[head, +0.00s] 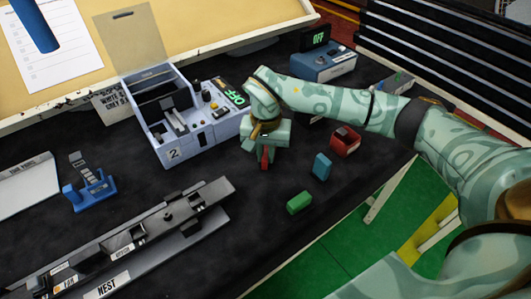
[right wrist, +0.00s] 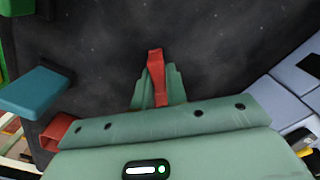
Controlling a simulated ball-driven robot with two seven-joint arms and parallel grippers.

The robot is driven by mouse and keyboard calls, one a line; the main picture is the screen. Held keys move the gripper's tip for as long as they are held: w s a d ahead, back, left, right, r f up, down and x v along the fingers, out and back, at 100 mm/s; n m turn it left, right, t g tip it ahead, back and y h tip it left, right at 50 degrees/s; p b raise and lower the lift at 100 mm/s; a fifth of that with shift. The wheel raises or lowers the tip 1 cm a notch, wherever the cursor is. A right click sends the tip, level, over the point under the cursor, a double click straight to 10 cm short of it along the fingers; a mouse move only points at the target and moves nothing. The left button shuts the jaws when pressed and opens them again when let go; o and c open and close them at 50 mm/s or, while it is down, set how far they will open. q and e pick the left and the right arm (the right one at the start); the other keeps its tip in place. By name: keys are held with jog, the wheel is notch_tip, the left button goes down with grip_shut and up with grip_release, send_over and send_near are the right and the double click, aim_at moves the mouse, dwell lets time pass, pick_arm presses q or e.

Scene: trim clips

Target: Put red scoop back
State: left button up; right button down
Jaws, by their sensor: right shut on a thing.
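The red scoop (head: 265,158) is a narrow red piece held between the fingers of my right gripper (head: 264,147), its lower end pointing down over the dark mat. In the right wrist view the red scoop (right wrist: 155,68) sticks out past the green fingers of the right gripper (right wrist: 158,92), which are shut on it. Much of the scoop is hidden by the fingers. I cannot tell whether its lower end touches the mat. A red box-like piece (head: 346,141) stands to the right of the gripper; part of it shows in the right wrist view (right wrist: 58,131). My left gripper is not in view.
A blue block (head: 321,166) and a green block (head: 299,202) are right of the gripper. A grey machine (head: 198,138) marked 2 stands left. A long dark fixture (head: 140,240) lies at lower left, near a blue stand (head: 90,190). Bare mat lies between.

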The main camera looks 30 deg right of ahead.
aim_at(266, 153)
jog(key=c, duration=1.4)
grip_release()
jog(key=shift+f, duration=0.1)
notch_tip(266, 153, up, 12)
jog(key=p, duration=0.3)
jog(key=shift+r, duration=0.2)
